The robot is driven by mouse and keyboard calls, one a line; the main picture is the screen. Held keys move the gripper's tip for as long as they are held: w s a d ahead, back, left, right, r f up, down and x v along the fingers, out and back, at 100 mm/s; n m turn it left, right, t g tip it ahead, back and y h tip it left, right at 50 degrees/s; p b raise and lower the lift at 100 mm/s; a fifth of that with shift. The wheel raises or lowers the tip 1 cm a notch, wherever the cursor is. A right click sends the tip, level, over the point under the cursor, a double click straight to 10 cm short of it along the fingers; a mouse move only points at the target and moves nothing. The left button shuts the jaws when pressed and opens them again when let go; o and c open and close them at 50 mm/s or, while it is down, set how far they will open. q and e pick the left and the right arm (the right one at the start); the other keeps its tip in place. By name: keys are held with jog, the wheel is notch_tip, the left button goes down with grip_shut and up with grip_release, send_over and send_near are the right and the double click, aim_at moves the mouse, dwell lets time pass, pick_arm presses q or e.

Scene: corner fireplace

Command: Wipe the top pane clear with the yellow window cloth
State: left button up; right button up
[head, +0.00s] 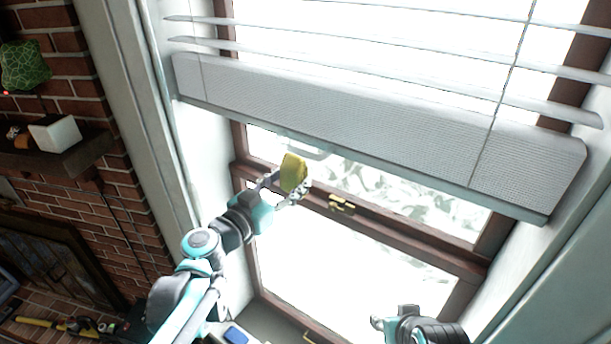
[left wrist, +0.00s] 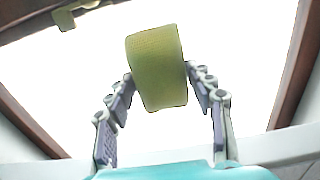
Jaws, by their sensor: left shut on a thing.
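The yellow window cloth (head: 293,173) is a small folded pad, and it also shows in the left wrist view (left wrist: 157,68). My left gripper (head: 285,190) is shut on it, with one finger on each side, in front of the window near the middle rail. The top pane (head: 380,185) shows below the blind with grey, streaky smears; its upper part is hidden behind the blind. I cannot tell whether the cloth touches the glass. My right gripper (head: 378,322) is at the bottom edge, low in front of the window, its fingers mostly out of clear sight.
A white slatted blind (head: 370,125) hangs over the upper window, its bottom rail just above the cloth. A brass latch (head: 341,204) sits on the brown middle rail. A brick wall and a mantel shelf (head: 60,155) stand at left. A blue item (head: 236,335) lies on the sill.

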aim_at(318, 151)
pick_arm(q)
jog(key=shift+w+d+r, duration=0.1)
jog(key=shift+r, duration=0.05)
jog(key=shift+r+x, duration=0.25)
jog(key=shift+x, duration=0.85)
jog(key=shift+r+x, duration=0.3)
jog(key=shift+x, duration=0.75)
jog(key=shift+r+x, duration=0.25)
jog(key=shift+x, duration=0.85)
jog(key=shift+b+x, duration=0.45)
jog(key=shift+x, duration=0.5)
jog(key=shift+d, duration=0.1)
